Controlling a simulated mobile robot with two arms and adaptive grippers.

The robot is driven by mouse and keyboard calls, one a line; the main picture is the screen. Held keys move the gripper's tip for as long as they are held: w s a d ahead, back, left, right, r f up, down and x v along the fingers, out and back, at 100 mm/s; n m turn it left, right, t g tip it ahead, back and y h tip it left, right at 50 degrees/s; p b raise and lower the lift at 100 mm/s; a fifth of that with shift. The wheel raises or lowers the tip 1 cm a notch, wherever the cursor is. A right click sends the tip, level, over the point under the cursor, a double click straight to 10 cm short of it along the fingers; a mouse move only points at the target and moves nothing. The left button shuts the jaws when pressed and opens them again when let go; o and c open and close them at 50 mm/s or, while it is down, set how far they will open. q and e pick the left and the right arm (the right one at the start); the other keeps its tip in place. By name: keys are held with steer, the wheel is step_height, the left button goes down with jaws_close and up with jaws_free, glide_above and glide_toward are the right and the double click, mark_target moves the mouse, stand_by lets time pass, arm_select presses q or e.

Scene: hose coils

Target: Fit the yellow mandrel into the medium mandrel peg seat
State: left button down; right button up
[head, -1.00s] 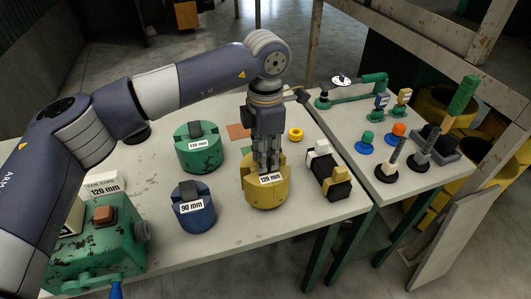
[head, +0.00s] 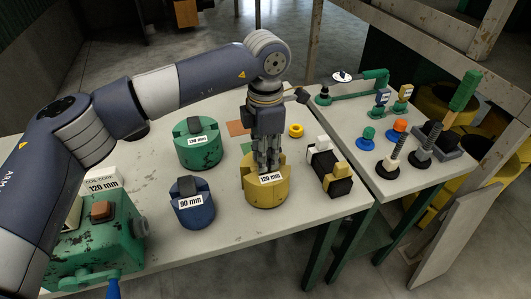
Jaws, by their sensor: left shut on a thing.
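The yellow mandrel (head: 266,194), with a white label reading 120 mm, stands upright on the pale table. My left gripper (head: 267,168) points down over it and is shut on its top. The mandrel's base appears to be at table level; I cannot tell any lift. A green machine (head: 92,251) with a crank stands at the front left, beside a white 120 mm sign (head: 103,180). I cannot make out the medium mandrel peg seat for certain. My right gripper is not in view.
A blue 90 mm mandrel (head: 190,207) and a green mandrel (head: 198,147) stand left of the yellow one. A black block with white and yellow parts (head: 329,172) is close on its right. A yellow ring (head: 296,130) lies behind. The right table (head: 365,105) holds several small tools.

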arm_select(q)
steer(key=c, duration=1.2)
jaws_free()
steer(key=shift+c, duration=0.2)
steer(key=shift+o, duration=1.2)
steer(key=shift+f, duration=0.1)
steer(key=shift+r, duration=0.35)
steer(key=shift+r+p, duration=1.05)
steer(key=shift+r, duration=0.95)
steer(key=shift+r, duration=0.1)
